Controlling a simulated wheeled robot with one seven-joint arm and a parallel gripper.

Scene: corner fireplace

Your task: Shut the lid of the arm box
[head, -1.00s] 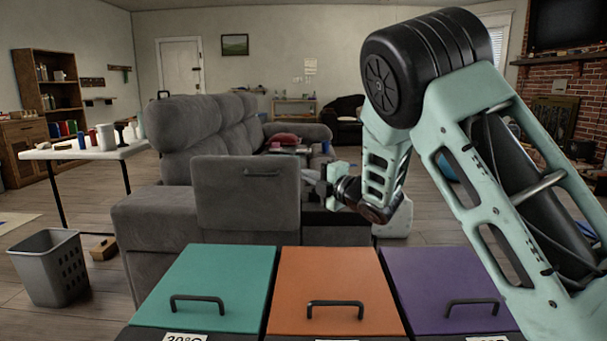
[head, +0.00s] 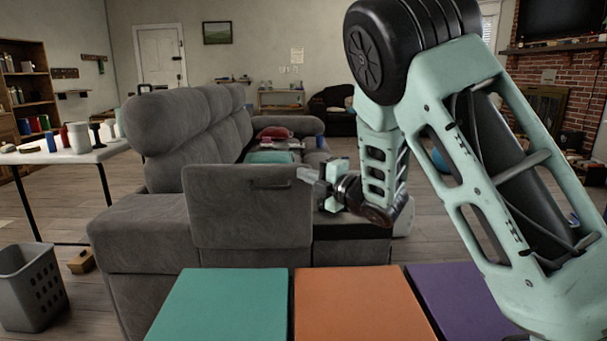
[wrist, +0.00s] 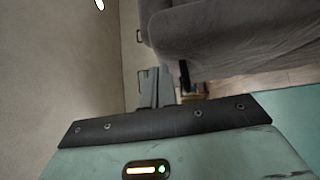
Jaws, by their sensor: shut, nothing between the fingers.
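The arm box is in the near arm of the grey sofa (head: 150,215). Its lid (head: 248,215), a grey upholstered panel with a dark handle (head: 270,184) near its top edge, stands upright in the head view. The box opening is hidden from view. My gripper (head: 304,175) is at the lid's upper right corner, to the right of the handle, with its fingertips overlapping the lid's edge in the picture. I cannot tell whether they touch it. The gripper is shut and empty; its fingers also show in the wrist view (wrist: 157,88).
Teal (head: 222,305), orange (head: 360,305) and purple (head: 460,300) lids lie in the foreground. A grey basket (head: 32,290) stands on the floor at left, near a white table (head: 60,156) with several items. Items lie on the sofa seat beyond the lid.

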